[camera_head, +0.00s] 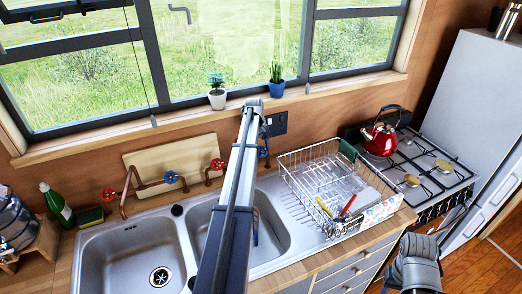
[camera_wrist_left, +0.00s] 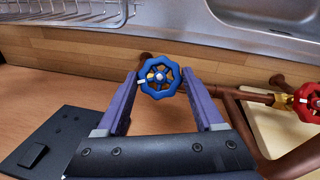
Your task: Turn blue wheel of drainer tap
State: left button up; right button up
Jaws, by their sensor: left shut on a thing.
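The blue wheel (camera_wrist_left: 160,78) of the tap by the drainer sits between the two purple fingers of my left gripper (camera_wrist_left: 159,100) in the left wrist view. The fingers are shut on it, one at each side of its rim. In the head view my left arm reaches over the sink to the wall, and a little of the blue wheel (camera_head: 263,152) shows beside the arm. A red wheel (camera_wrist_left: 307,101) on copper pipe is at the right of the wrist view. Part of my right arm (camera_head: 414,266) shows at the lower right; its fingertips cannot be made out.
A second blue wheel (camera_head: 171,177) and two red wheels, one at the far left (camera_head: 108,194), are on the pipes. A wire dish rack (camera_head: 296,182) stands right of the sink. A wooden board (camera_head: 150,156) leans behind the taps. A red kettle (camera_head: 380,140) is on the stove.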

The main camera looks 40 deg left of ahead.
pick_arm(q)
jog(key=c, duration=0.5)
jog(key=shift+w+m+g, duration=0.3)
jog(key=shift+m+g, duration=0.2)
jog(key=shift+m, duration=0.3)
jog(key=shift+s+d+m+g+y, duration=0.1)
jog(key=shift+m+g+y, duration=0.6)
jog(key=shift+m, duration=0.5)
jog(key=o, duration=1.4)
jog(key=shift+c, duration=0.2)
jog(key=shift+r, duration=0.1)
